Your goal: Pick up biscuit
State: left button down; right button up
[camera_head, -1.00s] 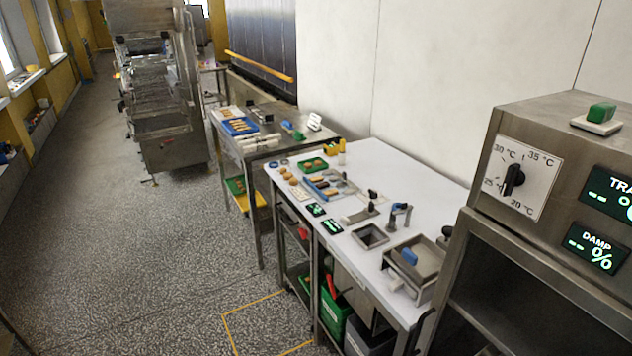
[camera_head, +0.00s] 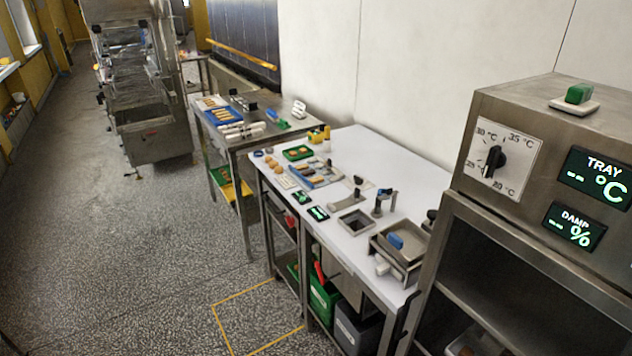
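Several small round tan pieces that look like biscuits (camera_head: 273,163) lie in a row near the far left edge of the white-topped table (camera_head: 362,152). A green tray (camera_head: 298,153) beside them holds small brownish pieces, too small to make out. A blue tray (camera_head: 222,115) with elongated tan pieces stands on the steel table further back. Neither of my grippers shows in the head view.
The cabinet with a dial and displays (camera_head: 545,150) stands close at the right. A square metal frame (camera_head: 355,222) and a metal tray with a blue item (camera_head: 402,245) are on the table. Green bin (camera_head: 324,297) is below. The speckled floor (camera_head: 130,260) at left is clear.

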aim_at(319, 179)
jog(key=i+j+z, duration=0.15)
jog(key=i+j, duration=0.25)
jog(key=i+j+z, duration=0.15)
jog(key=i+j, duration=0.2)
jog(key=i+j+z, duration=0.2)
jog(key=i+j, duration=0.15)
jog(key=j, duration=0.25)
